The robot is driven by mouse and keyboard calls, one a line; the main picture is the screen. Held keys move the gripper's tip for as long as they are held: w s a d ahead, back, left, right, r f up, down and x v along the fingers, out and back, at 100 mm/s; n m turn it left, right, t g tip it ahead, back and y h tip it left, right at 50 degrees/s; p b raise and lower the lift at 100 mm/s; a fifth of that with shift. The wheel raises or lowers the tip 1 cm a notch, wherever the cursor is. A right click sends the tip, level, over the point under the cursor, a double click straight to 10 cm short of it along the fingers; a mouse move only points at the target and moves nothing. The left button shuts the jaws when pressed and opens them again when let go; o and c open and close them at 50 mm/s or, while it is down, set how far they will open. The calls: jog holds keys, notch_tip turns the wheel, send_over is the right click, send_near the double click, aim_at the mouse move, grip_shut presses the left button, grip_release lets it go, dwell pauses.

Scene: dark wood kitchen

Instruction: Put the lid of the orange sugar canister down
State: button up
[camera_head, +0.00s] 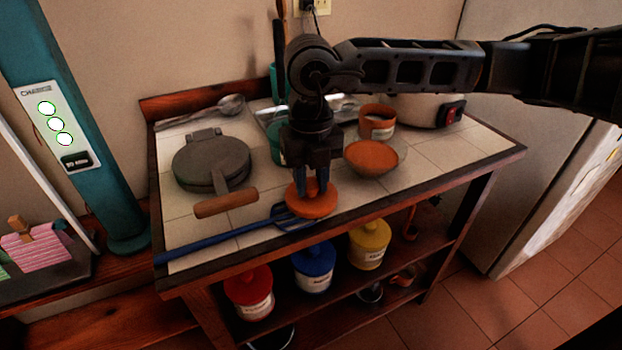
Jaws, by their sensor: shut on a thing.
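My gripper (313,188) points straight down and is shut on the round orange lid (325,206). The lid is at the front edge of the tiled tabletop, beside the head of a blue utensil (225,238). I cannot tell whether the lid touches the tiles or hangs just above them. The orange sugar canister (377,128) appears to be the open, labelled orange pot farther back on the right, without a lid.
A glass bowl with orange contents (372,157) stands right of my gripper. A grey round press (211,163) with a wooden handle stands left. A cooker (425,110) is behind right. Red (250,291), blue (313,268) and yellow (369,244) canisters stand on the shelf below.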

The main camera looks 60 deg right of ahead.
jog(key=o, duration=1)
